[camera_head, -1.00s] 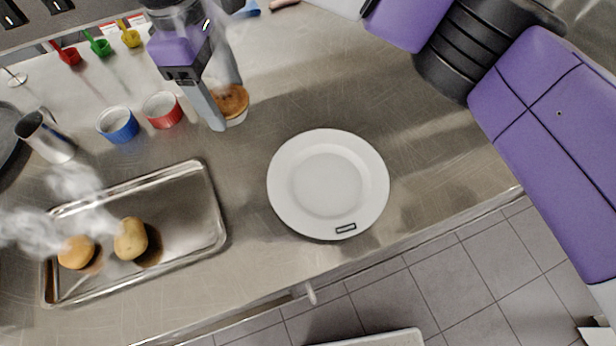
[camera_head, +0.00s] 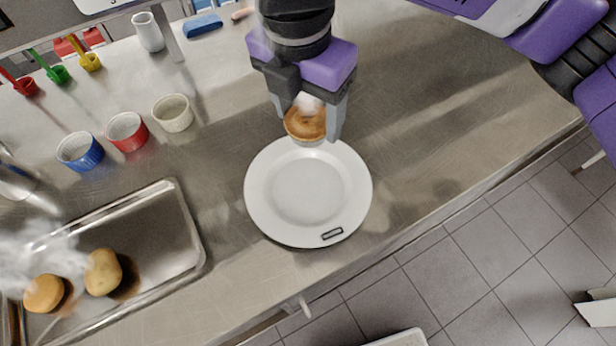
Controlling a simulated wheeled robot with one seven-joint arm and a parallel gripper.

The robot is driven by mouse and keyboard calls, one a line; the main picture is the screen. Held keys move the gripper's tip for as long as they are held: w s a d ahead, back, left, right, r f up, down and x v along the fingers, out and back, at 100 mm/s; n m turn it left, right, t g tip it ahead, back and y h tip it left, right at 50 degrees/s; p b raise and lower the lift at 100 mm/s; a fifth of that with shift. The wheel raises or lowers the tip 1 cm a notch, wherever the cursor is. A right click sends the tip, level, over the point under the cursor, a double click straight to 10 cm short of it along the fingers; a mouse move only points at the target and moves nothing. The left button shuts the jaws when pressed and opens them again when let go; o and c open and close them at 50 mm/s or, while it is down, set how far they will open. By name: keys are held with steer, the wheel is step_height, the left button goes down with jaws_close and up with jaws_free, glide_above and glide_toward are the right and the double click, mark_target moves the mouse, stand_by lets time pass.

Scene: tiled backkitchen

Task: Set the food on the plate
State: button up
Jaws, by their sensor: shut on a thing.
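My gripper (camera_head: 308,120) is shut on a round golden-brown pie (camera_head: 305,124), with one finger on either side of it. The pie is at the far rim of the white plate (camera_head: 335,220), overlapping it in the picture; I cannot tell how high it is above the plate. The plate lies on the steel counter, its bare middle facing up, with a small dark rectangular mark on its near rim. A metal tray (camera_head: 170,219) at the left holds a brown bun (camera_head: 43,293) and a potato-like item (camera_head: 103,272), partly veiled by white steam.
Blue (camera_head: 80,151), red (camera_head: 127,132) and cream (camera_head: 172,113) cups stand left of my gripper. Coloured scoops (camera_head: 57,73), a white vase-like container (camera_head: 148,32) and a blue sponge (camera_head: 202,25) are farther back. The counter right of the plate is clear.

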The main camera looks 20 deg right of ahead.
step_height(320, 180, down, 18)
steer(key=shift+f+p, duration=0.1)
steer(key=shift+p, duration=0.35)
steer(key=o, duration=0.6)
steer(key=shift+f, duration=0.1)
steer(key=shift+o, duration=0.4)
step_height(320, 180, up, 12)
steer(key=s+a, duration=0.1)
steer(key=shift+b, duration=0.3)
steer(key=shift+a, duration=0.1)
